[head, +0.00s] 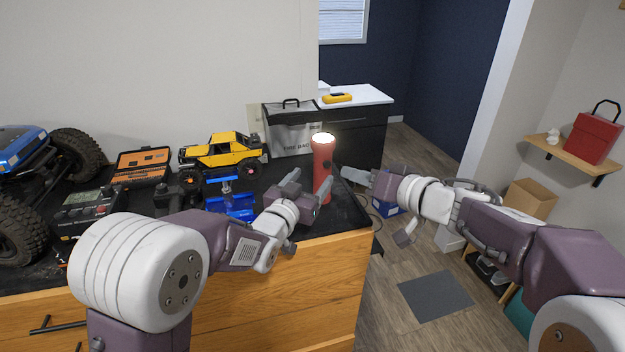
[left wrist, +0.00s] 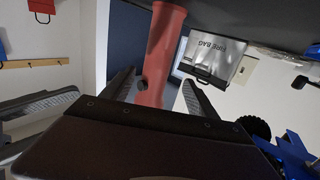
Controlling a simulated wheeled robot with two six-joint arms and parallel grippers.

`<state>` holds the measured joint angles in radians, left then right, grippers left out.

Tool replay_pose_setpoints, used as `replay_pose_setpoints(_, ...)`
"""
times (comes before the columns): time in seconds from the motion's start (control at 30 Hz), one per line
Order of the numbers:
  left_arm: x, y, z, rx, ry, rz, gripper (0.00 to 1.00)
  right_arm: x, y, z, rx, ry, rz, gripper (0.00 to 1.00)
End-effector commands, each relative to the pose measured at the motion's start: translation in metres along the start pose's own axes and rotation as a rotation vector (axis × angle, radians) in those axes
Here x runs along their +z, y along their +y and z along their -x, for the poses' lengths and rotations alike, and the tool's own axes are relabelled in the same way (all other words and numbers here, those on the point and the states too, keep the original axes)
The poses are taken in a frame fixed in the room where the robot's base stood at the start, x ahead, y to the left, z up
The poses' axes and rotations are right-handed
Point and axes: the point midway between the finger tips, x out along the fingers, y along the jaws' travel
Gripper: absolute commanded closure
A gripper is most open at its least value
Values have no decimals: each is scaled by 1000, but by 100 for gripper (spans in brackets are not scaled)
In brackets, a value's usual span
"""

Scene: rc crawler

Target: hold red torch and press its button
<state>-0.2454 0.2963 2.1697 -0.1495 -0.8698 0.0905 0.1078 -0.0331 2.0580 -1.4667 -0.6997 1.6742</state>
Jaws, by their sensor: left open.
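The red torch (head: 322,172) stands upright near the right end of the dark worktop, and its top lens glows white. A small dark button (head: 336,168) sits on its right side. My left gripper (head: 308,183) is open, with its fingers reaching toward the torch. In the left wrist view the torch (left wrist: 160,55) shows between the two open fingers, apart from both, and its lit end is hidden behind the gripper. My right gripper (head: 375,206) is open and empty, right of the torch, with one fingertip close to the button side.
A blue stand (head: 232,205), a yellow crawler (head: 220,152), an orange case (head: 142,166) and a silver fire bag (head: 290,130) stand left of and behind the torch. The worktop's right edge is close to the torch. Open floor lies beyond it.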

Motion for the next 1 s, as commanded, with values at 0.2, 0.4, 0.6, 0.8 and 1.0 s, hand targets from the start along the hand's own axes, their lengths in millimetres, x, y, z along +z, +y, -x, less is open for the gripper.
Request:
replay_pose_setpoints(0.2, -3, 6, -2, 21, 32, 3, 32, 0, 0, 0, 0, 0, 0, 64)
replay_pose_setpoints(0.4, -3, 7, -31, 21, 32, 3, 32, 0, 0, 0, 0, 0, 0, 64)
replay_pose_setpoints(0.6, -5, 7, -70, 19, 32, 3, 32, 0, 0, 0, 0, 0, 0, 64)
replay_pose_setpoints(0.8, -6, 7, -90, 19, 31, 2, 32, 0, 0, 0, 0, 0, 0, 64)
replay_pose_setpoints(1.0, -6, 7, -92, 18, 31, 2, 32, 0, 0, 0, 0, 0, 0, 64)
